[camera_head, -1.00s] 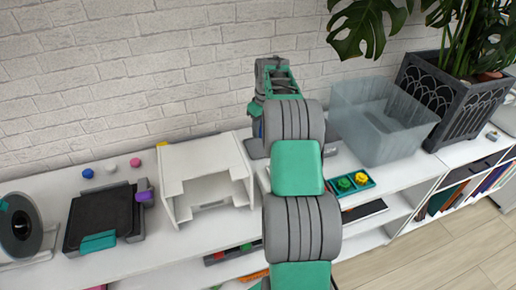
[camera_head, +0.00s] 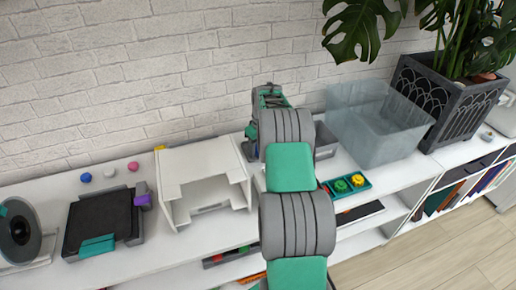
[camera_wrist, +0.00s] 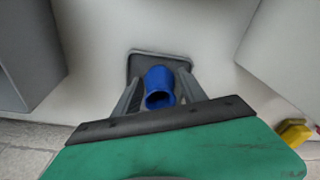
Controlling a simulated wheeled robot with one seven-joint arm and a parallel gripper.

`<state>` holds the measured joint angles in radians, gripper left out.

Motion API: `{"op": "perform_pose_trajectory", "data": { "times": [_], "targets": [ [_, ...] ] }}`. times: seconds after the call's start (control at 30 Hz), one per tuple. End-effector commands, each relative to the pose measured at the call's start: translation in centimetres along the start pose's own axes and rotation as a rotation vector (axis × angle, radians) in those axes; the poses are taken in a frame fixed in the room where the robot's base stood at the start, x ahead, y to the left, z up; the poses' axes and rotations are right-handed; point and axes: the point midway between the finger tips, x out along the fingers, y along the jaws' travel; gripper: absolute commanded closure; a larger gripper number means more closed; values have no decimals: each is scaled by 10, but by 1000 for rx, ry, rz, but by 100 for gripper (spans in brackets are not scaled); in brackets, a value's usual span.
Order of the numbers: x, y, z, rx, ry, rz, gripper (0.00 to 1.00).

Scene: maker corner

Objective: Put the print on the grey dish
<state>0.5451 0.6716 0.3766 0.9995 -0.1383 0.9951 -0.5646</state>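The print is a blue hollow piece (camera_wrist: 159,84) in the wrist view, its round opening towards the camera. My gripper (camera_wrist: 158,76) has one grey finger on each side of it and appears shut on it; the contact is hard to see. The grey dish (camera_wrist: 176,57), with a rounded square shape, shows just beyond the print. I cannot tell whether the print touches the dish. In the head view my arm covers most of the gripper area.
A white open-fronted stand (camera_head: 196,160) is left of my arm. Further left are a black-bedded device (camera_head: 100,222) and small balls (camera_head: 109,173). To the right are a clear bin (camera_head: 375,130), a teal tray (camera_head: 342,194) and a planter (camera_head: 440,105). A brick wall rises behind.

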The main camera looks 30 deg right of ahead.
Motion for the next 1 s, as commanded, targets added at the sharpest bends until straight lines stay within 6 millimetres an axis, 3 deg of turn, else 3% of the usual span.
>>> {"op": "perform_pose_trajectory", "data": {
  "times": [0.3, 0.43, 0.8, 1.0],
  "targets": [
    [-1, 0, 0, 0, 0, 0, 42],
    [-10, 0, -1, 0, 2, 1, 42],
    [-98, 1, 0, 0, 3, 2, 42],
    [-122, 0, 0, 0, 0, 0, 42]
  ]
}}
